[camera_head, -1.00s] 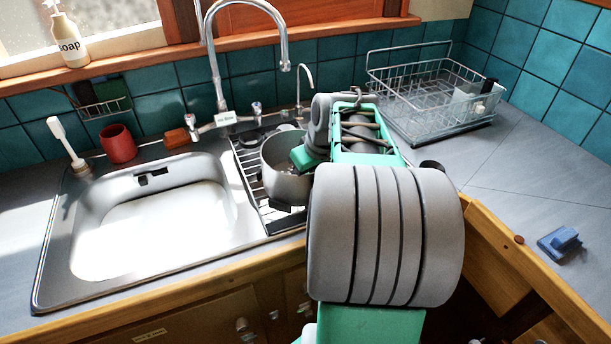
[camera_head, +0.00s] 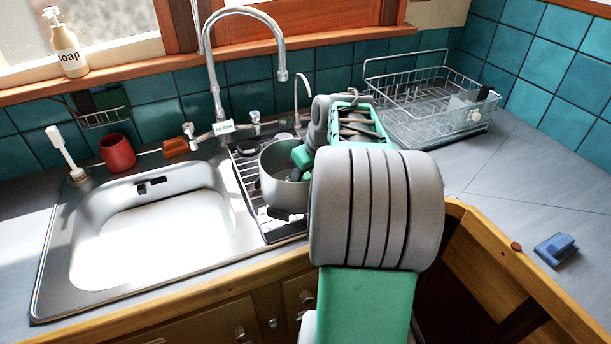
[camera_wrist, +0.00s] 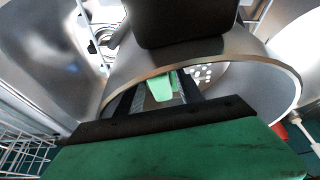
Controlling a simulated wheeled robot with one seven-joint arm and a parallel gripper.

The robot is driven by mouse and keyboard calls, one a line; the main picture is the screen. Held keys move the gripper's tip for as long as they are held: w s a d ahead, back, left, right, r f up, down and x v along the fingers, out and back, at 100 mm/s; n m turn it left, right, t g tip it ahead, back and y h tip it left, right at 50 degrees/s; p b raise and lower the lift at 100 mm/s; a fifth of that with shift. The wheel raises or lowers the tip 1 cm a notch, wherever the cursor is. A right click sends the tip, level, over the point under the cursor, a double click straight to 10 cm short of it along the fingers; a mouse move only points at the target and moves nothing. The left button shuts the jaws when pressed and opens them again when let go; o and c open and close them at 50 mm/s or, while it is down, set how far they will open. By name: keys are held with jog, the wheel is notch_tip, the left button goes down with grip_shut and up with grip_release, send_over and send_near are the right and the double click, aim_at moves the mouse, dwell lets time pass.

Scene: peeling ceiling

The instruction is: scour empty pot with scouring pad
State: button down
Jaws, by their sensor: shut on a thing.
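The grey metal pot (camera_head: 272,188) stands upright on the ribbed drainer beside the sink. In the wrist view its curved rim (camera_wrist: 287,75) surrounds my fingertips. My gripper (camera_head: 296,174) reaches down into the pot from the right, its tips partly hidden by the pot wall. In the wrist view my gripper (camera_wrist: 161,92) is shut on a small light-green piece, seemingly the scouring pad (camera_wrist: 161,85), held inside the pot opening. Whether the pad touches the pot wall or bottom I cannot tell.
The steel sink (camera_head: 215,240) lies left of the pot, with a tall tap (camera_head: 283,60) behind. A red cup (camera_head: 117,153), a brush (camera_head: 62,150) and a soap bottle (camera_head: 66,50) are farther left. A wire dish rack (camera_head: 430,110) and a blue object (camera_head: 556,250) are on the right.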

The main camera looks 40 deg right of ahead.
jog(key=shift+f, duration=0.1)
dwell(0.3)
jog(key=shift+w+a, duration=0.15)
jog(key=shift+w, duration=0.25)
jog(key=shift+w+a, duration=1.2)
jog(key=shift+a, duration=0.05)
jog(key=shift+f+b, duration=0.15)
jog(key=shift+b, duration=0.15)
dwell(0.3)
